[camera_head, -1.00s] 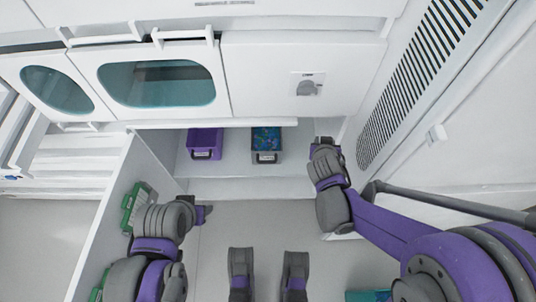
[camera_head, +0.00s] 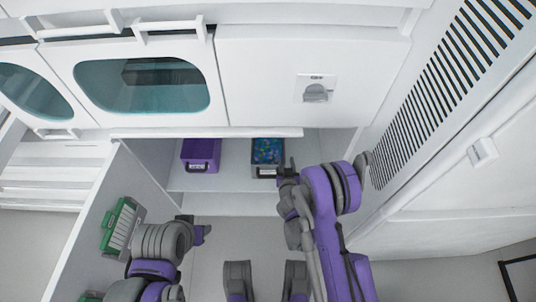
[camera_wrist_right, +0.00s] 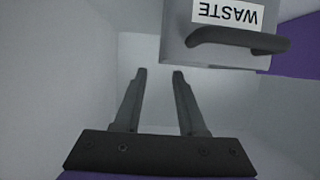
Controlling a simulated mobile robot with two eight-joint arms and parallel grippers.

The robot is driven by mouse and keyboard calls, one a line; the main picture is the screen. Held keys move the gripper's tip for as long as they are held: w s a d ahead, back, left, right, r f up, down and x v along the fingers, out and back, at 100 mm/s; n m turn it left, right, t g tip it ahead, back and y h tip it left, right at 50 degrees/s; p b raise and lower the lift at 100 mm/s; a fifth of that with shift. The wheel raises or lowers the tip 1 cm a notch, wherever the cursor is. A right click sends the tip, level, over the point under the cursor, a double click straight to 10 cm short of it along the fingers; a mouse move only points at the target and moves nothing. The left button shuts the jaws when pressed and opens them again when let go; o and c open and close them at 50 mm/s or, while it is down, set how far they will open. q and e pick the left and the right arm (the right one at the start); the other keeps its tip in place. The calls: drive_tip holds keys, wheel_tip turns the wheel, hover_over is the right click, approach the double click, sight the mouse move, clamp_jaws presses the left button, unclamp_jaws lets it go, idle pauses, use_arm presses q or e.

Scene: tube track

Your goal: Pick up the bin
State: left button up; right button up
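Two bins stand side by side on the low shelf. One is a purple bin (camera_head: 200,154); the other is a grey bin (camera_head: 267,154) with blue and green contents. The grey bin also shows in the right wrist view (camera_wrist_right: 181,42), with an upside-down "WASTE" label and a dark handle (camera_wrist_right: 238,40). My right gripper (camera_head: 284,176) is just in front of the grey bin, partly overlapped by its wrist. In the wrist view its fingers (camera_wrist_right: 159,74) are apart and empty, with the handle beyond them to the upper right. My left gripper (camera_head: 203,233) is lower left, away from both bins; its fingers are unclear.
The bins sit in an open recess under a white cabinet front (camera_head: 262,90) with an overhanging edge. A side panel (camera_head: 100,220) carrying a green-framed item (camera_head: 121,227) stands at left. A vented wall (camera_head: 450,90) is at right. Shelf space right of the grey bin is free.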

drive_tip(key=b+x, duration=0.1)
drive_tip(key=x, duration=0.7)
drive_tip(key=shift+w+a+f+b, duration=0.1)
drive_tip(key=shift+w+f+b, duration=0.05)
drive_tip(key=shift+f+b, duration=0.2)
use_arm(q)
drive_tip(key=shift+w+f, duration=0.1)
drive_tip(key=shift+f, duration=0.35)
use_arm(e)
clamp_jaws()
idle(0.7)
